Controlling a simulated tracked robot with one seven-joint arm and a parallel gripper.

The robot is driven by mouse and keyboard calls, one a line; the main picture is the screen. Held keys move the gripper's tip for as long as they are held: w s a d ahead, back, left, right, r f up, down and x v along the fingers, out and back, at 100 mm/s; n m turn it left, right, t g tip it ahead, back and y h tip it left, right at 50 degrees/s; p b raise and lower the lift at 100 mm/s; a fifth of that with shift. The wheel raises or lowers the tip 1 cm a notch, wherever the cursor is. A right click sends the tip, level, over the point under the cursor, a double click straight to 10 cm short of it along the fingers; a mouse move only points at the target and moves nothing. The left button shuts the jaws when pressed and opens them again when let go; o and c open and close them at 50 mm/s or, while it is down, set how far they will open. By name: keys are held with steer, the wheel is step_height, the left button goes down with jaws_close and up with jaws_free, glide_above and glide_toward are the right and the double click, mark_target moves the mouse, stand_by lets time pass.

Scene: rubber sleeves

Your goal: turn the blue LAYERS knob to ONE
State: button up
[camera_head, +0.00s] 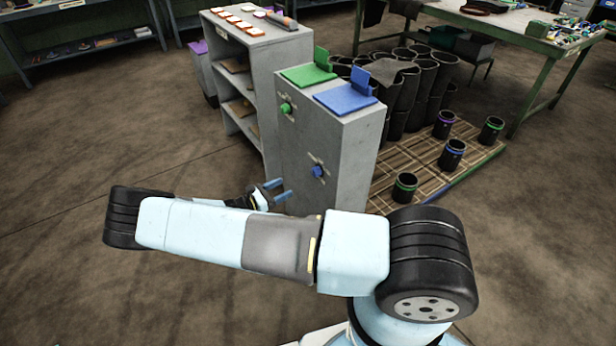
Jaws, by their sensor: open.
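The blue knob (318,171) is on the front face of a grey cabinet (340,195), low and to the right of a green knob (286,109). Small marks surround the blue knob, but its label and setting are too small to read. My gripper (282,190) is open and empty, with two blue fingers pointing right toward the cabinet front. It is left of and slightly below the blue knob, apart from it. My arm crosses the foreground and hides the cabinet's lower front.
Green (308,75) and blue (346,97) plates lie on the cabinet top. A grey shelf unit (262,50) stands behind it. Black sleeves (426,85) crowd behind at right, and several banded ones stand on a wooden pallet (425,166). The floor at left is clear.

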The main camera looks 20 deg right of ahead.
mark_target(313, 174)
steer(key=x, duration=1.3)
steer(key=shift+w+d, duration=0.15)
steer(key=shift+d, duration=0.2)
steer(key=shift+c, duration=0.5)
